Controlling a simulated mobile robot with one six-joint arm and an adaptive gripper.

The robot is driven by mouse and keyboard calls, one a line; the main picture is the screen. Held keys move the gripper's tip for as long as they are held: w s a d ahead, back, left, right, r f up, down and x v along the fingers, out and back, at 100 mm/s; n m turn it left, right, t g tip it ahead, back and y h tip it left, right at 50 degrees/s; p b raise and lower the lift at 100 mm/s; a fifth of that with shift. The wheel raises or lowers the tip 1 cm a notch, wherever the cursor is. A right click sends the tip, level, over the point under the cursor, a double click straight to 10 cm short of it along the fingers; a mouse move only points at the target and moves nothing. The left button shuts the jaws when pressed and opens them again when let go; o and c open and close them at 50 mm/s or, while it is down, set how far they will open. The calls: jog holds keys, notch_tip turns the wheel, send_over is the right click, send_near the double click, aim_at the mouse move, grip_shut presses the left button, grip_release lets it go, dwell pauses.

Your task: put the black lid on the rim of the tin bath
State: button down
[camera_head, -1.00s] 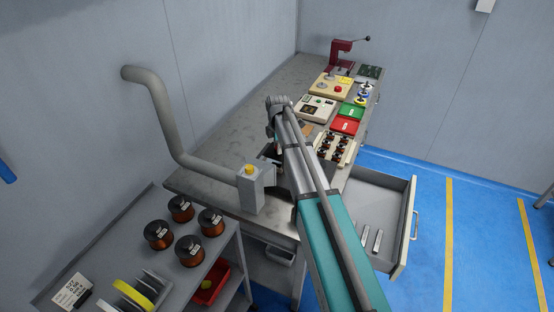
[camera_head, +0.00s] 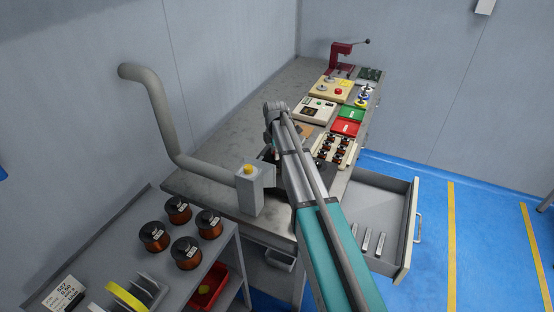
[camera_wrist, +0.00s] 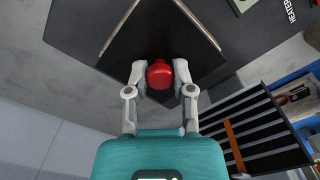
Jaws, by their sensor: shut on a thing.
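My gripper (camera_wrist: 159,82) is shut on the red knob (camera_wrist: 159,73) of the black lid (camera_wrist: 158,35) in the wrist view. Dark flat surfaces spread around the knob, with pale edge lines running up on both sides. I cannot tell for certain where the lid ends and the tin bath begins, or whether the lid touches the rim. In the head view a dark plate (camera_head: 267,154) shows at the left of my arm. My arm hides the knob, my fingers and most of the bath there.
A grey post with a yellow button (camera_head: 249,171) stands close left of my arm. Beyond lie a red box (camera_head: 345,128), a green box (camera_head: 351,115) and a terminal board (camera_head: 333,149). An open drawer (camera_head: 409,222) juts out right. Copper spools (camera_head: 187,252) stand on the left shelf.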

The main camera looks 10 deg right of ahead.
jog(key=shift+f+b, duration=0.35)
jog(key=shift+f, duration=0.25)
jog(key=shift+f, duration=0.15)
jog(key=shift+c, duration=2.4)
grip_release()
notch_tip(320, 180, up, 12)
jog(key=p, duration=1.2)
